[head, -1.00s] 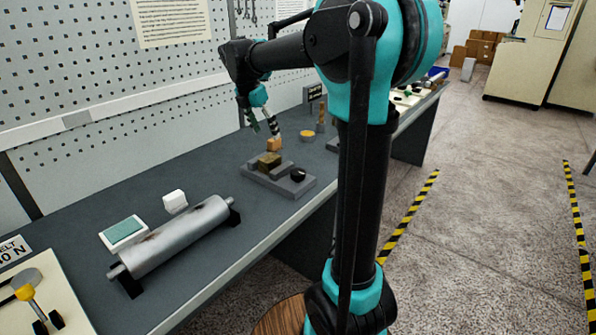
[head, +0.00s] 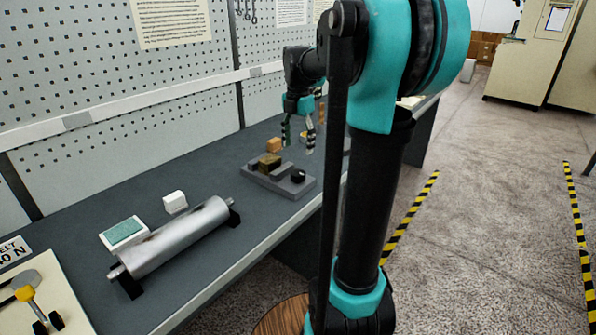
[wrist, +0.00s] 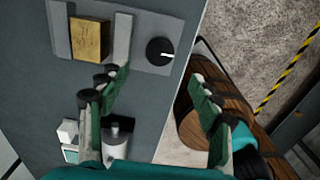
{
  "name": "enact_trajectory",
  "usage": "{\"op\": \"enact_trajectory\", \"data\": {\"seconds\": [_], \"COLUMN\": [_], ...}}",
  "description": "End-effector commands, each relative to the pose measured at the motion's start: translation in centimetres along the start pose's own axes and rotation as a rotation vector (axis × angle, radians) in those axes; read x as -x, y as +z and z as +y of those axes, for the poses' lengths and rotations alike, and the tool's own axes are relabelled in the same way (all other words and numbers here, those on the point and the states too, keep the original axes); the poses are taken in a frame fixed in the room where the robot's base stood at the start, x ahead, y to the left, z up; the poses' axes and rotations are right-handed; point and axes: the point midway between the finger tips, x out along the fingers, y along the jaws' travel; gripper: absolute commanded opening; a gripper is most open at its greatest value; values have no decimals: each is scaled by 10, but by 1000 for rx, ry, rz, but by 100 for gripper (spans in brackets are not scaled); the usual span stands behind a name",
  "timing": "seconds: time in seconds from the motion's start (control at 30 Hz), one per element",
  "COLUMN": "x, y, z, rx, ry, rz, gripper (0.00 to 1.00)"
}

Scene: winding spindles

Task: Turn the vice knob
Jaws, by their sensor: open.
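The vice is a grey block (head: 258,181) on the bench, with a brass-coloured block (head: 269,162) between its raised parts. Its round black knob (head: 298,175) is at the right end. In the wrist view the knob (wrist: 160,51) shows a white mark pointing right. My gripper (head: 298,148) is open and empty, pointing down above the knob end of the vice. In the wrist view the knob lies between and a little beyond the spread fingertips (wrist: 158,78), apart from both.
An orange-brown block (head: 273,145) stands behind the vice. A metal roller (head: 175,238) on black supports, a white block (head: 175,201) and a green-topped pad (head: 122,231) lie to the left. The perforated panel (head: 120,90) rises behind the bench. Bench between vice and roller is clear.

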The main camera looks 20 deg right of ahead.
Motion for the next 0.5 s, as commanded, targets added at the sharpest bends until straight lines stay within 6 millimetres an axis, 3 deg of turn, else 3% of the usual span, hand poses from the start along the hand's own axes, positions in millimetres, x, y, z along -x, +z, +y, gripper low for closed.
{"op": "enact_trajectory", "data": {"seconds": [0.3,0.5], "x": [-63,-90], "y": [0,0], "z": [0,0], "rx": [0,0], "ry": [0,0], "rz": [0,0], "gripper": [64,64]}}
